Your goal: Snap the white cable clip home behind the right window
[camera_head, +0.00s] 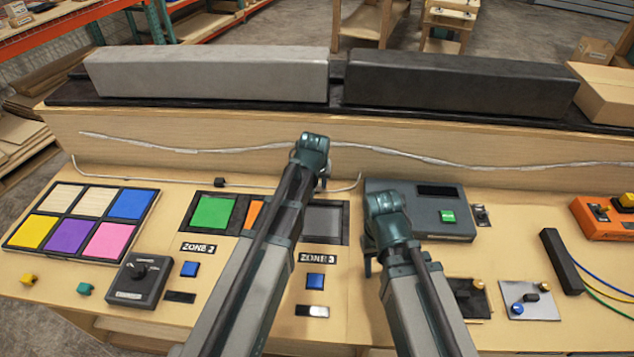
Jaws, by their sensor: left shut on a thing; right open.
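The right window (323,220), a grey pane in a dark frame, lies above the ZONE 3 label, partly covered by my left arm. A thin white cable (281,191) runs along the console behind the windows and bends up at its right end. A dark clip (220,182) sits on it behind the left, green window (213,212). I cannot make out a white clip. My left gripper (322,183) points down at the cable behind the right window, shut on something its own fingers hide. My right gripper (370,264) is open, right of that window and in front of the grey box.
A grey box with a green button (447,216) stands right of the right window. A low wooden wall with another loose cable (480,162) rises behind, topped by long grey and black blocks (460,82). Colour tiles (70,234) and a knob box (139,282) are at left.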

